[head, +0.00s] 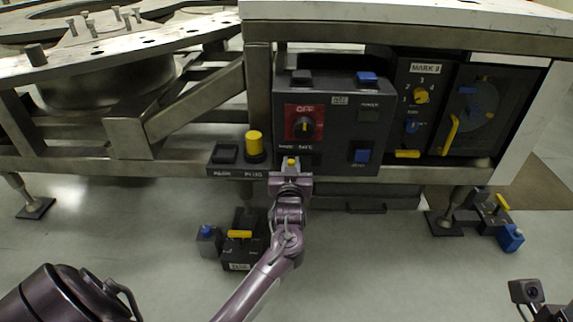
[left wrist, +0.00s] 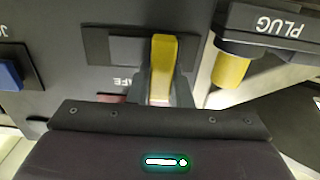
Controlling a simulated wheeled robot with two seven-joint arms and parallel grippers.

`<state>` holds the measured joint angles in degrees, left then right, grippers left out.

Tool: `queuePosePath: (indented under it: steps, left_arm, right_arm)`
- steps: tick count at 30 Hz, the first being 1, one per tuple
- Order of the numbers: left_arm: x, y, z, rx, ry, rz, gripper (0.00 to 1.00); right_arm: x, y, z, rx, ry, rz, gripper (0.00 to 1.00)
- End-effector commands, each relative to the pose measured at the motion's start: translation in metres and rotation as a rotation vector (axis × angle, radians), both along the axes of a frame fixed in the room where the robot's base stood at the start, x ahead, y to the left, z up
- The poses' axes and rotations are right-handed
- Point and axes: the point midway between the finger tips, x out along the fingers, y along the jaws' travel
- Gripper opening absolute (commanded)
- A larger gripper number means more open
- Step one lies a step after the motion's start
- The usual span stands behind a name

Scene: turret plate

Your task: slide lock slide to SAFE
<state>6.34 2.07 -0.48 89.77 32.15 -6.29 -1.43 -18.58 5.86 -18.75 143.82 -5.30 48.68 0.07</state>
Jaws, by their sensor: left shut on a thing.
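The lock slide is a yellow tab at the lower edge of the dark control box (head: 340,92), below the red plate with the OFF dial (head: 304,123). In the left wrist view the yellow slide tab (left wrist: 163,62) stands out from a dark track (left wrist: 112,48), with more track showing to its left. Part of a SAFE label (left wrist: 127,83) shows beside it, partly covered. My left gripper (head: 290,168) reaches up from below and is shut on the yellow tab, one finger on each side. My right gripper is not clearly in view.
A yellow plug (head: 254,143) and a black switch (head: 225,152) sit on a ledge just left of the gripper. The MARK 9 panel (head: 425,68) is to the right. Small dark boxes (head: 240,252) lie on the floor below. The open floor is otherwise mostly clear.

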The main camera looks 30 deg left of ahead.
Motion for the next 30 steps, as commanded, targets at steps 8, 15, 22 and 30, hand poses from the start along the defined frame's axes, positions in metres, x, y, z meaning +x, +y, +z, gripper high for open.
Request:
queuePosePath:
  steps: [8,15,22,30]
  left_arm:
    - [0.017,-0.029,0.001,-0.001,-0.001,-0.006,0.0]
    - [0.017,-0.03,0.001,-0.002,-0.001,-0.01,0.26]
    - [0.017,-0.028,0.001,-0.001,-0.001,-0.007,0.4]
    - [0.009,-0.032,0.001,-0.001,0.003,-0.006,0.4]
  right_arm:
    - [0.0,-0.001,0.001,0.003,0.003,-0.001,0.74]
    - [0.0,-0.001,0.001,0.002,0.005,0.0,0.74]
    - [0.0,0.0,0.001,0.002,0.006,0.0,0.74]
    - [0.0,0.0,0.005,0.001,0.007,0.0,0.74]
